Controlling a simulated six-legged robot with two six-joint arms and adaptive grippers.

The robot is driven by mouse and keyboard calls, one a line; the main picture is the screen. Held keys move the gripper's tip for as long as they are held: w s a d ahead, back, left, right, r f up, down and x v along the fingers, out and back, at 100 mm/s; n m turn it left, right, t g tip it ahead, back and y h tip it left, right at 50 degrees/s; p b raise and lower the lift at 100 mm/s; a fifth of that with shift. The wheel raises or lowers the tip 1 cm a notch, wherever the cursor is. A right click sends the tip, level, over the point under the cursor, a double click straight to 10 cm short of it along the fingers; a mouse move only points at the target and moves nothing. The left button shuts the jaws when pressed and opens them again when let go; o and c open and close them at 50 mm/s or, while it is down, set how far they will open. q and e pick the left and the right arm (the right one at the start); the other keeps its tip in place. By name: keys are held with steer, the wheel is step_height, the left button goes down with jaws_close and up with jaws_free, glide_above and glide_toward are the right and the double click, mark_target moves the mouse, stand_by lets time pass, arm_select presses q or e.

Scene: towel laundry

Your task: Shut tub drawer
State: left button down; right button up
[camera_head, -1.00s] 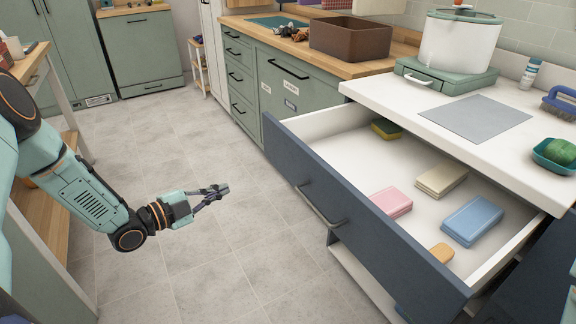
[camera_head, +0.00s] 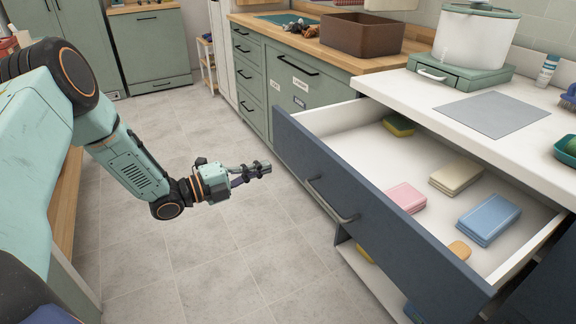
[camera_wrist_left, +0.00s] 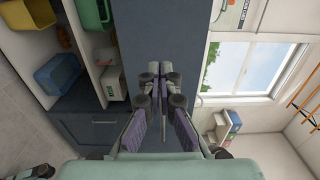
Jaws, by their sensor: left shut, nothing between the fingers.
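The tub drawer (camera_head: 372,226) stands pulled out below the white counter, with a dark blue front and a bar handle (camera_head: 333,200). Inside it lie a pink block (camera_head: 406,197), a cream block (camera_head: 455,177), a blue block (camera_head: 488,219), a yellow-green sponge (camera_head: 398,125) and a small orange piece (camera_head: 459,250). My left gripper (camera_head: 264,169) is shut and empty, in front of the drawer front and apart from it, left of the handle. In the left wrist view my gripper (camera_wrist_left: 155,75) points at a dark blue panel (camera_wrist_left: 165,40). My right gripper is not in view.
The white counter (camera_head: 420,92) carries a grey mat (camera_head: 491,112) and a white pot (camera_head: 475,38) on a green base. A brown bin (camera_head: 360,36) stands on the wooden worktop. The tiled floor (camera_head: 215,255) beside the drawer is clear.

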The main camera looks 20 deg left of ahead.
mark_target(299, 157)
arm_select(q)
steer(key=b+x, duration=0.2)
steer(key=x, duration=0.4)
steer(key=shift+w+d, duration=0.25)
steer(key=shift+w, duration=0.05)
steer(key=shift+w+d+r, duration=0.15)
steer(key=shift+w+d, duration=0.15)
steer(key=shift+d, duration=0.05)
steer(key=shift+w, duration=0.1)
